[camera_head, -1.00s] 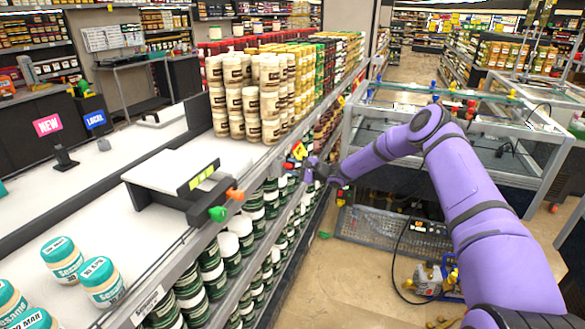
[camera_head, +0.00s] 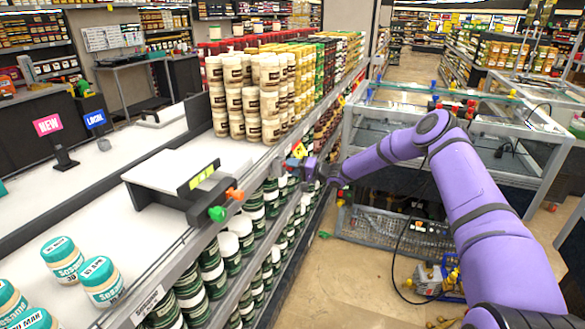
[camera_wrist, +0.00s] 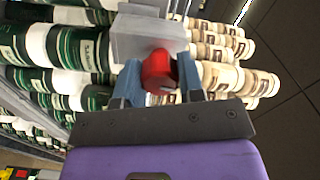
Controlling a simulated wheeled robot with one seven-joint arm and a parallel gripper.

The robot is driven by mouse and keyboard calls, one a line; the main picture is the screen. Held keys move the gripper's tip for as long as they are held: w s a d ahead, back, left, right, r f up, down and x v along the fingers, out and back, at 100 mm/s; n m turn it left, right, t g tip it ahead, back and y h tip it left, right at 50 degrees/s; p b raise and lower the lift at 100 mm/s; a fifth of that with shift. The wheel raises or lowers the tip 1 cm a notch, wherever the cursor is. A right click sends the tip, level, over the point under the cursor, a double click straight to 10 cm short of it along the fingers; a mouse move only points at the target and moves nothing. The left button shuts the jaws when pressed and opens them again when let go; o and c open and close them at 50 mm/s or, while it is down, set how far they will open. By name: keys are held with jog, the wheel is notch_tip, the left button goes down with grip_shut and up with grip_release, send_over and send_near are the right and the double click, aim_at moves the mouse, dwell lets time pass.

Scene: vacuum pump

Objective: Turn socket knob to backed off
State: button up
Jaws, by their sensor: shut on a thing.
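A red knob (camera_wrist: 157,70) sits between the two blue-grey fingers of my gripper (camera_wrist: 160,82) in the wrist view. The fingers are shut on it, one on each side. Behind the knob is a light grey block (camera_wrist: 148,38), which the knob seems to stick out from. In the head view my gripper (camera_head: 299,166) is at the shelf's front edge, below the stacked cream jars. The knob is too small and covered there to make out its angle. No position marking on the knob is readable.
Cream jars (camera_head: 262,100) stand on the shelf above, and green jars (camera_head: 232,250) fill the shelf below. A grey device with a green knob (camera_head: 217,214) and an orange knob (camera_head: 236,194) is on the shelf edge nearer me. A metal-framed case (camera_head: 400,180) stands right of my gripper.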

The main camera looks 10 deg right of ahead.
jog(key=shift+f+n, duration=0.15)
jog(key=shift+n, duration=0.45)
jog(key=shift+s, duration=0.1)
jog(key=o, duration=0.9)
jog(key=v, duration=1)
jog(key=shift+s+d, duration=0.2)
jog(key=shift+d, duration=0.15)
jog(key=shift+n, duration=0.3)
